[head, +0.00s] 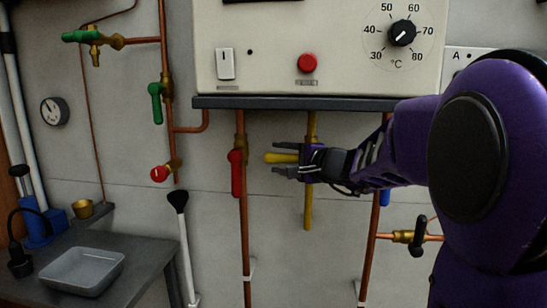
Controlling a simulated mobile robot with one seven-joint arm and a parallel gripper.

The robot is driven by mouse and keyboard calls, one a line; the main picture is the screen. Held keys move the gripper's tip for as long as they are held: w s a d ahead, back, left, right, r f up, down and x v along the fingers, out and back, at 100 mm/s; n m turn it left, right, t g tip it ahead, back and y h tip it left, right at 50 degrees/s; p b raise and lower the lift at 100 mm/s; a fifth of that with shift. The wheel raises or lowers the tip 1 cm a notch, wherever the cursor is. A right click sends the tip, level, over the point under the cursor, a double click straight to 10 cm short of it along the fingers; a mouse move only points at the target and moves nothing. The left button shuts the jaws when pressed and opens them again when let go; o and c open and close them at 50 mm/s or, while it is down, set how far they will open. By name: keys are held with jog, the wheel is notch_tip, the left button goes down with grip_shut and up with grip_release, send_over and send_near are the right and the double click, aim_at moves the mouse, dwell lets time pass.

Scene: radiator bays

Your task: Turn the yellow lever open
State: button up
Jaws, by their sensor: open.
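The yellow lever (281,158) points level to the left, across its upright yellow pipe (308,208). My gripper (280,159) reaches in from the right, with its fingers pointing left. The fingers are apart, one above and one below the lever in the picture. I cannot tell whether either finger touches the lever. The lever's pivot and valve body are hidden behind my gripper.
A red lever (236,172) hangs on a copper pipe (243,225) just left of my gripper. A blue lever (385,198) shows partly below my arm. The boiler panel (280,60) juts out above.

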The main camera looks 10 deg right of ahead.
grip_shut()
dwell(1.4)
